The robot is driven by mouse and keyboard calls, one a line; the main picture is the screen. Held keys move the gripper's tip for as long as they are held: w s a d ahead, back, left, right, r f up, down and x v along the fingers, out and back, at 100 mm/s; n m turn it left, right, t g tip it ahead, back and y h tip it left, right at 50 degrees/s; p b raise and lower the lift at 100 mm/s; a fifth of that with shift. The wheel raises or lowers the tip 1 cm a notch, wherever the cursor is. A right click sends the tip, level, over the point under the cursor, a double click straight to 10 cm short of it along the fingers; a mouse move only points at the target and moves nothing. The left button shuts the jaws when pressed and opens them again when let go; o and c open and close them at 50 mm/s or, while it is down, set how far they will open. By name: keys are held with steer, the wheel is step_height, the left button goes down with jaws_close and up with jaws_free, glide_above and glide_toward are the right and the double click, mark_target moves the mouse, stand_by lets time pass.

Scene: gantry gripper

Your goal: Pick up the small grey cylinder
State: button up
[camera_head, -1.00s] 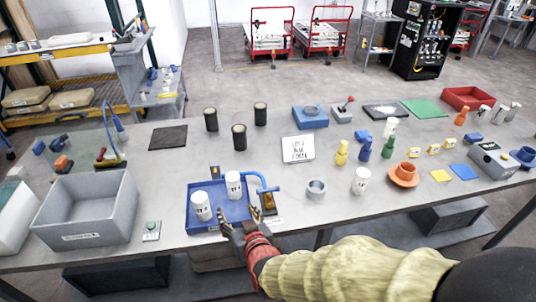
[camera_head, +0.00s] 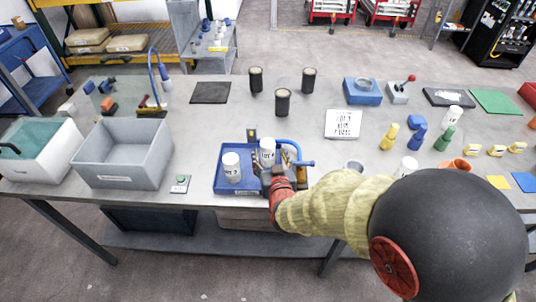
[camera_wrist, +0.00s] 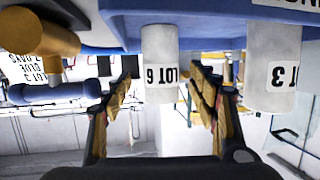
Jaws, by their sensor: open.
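Two small pale grey-white cylinders stand on the blue tray (camera_head: 222,186). The left one (camera_head: 231,170) reads LOT 3 in the wrist view (camera_wrist: 271,75); the right one (camera_head: 267,149) reads LOT 6 there (camera_wrist: 160,75). My gripper (camera_head: 270,178) is at the tray's front right, close to the LOT 6 cylinder. In the upside-down wrist view its fingers (camera_wrist: 161,85) are open, one on each side of LOT 6, with gaps showing. A short grey hollow cylinder (camera_head: 353,164) stands farther right, partly hidden by my arm.
Three black cylinders (camera_head: 283,103) and a sign (camera_head: 343,124) stand behind. Bare tabletop lies between.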

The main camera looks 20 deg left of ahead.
mark_target(269, 155)
steer(key=x, duration=0.2)
steer(key=shift+w+a+f+b, duration=0.2)
steer(key=shift+w+f+b, duration=0.05)
steer(key=shift+f+b, duration=0.1)
steer(key=shift+w+a, duration=0.2)
steer(key=shift+w, duration=0.25)
steer(key=shift+c, duration=0.9)
jaws_close()
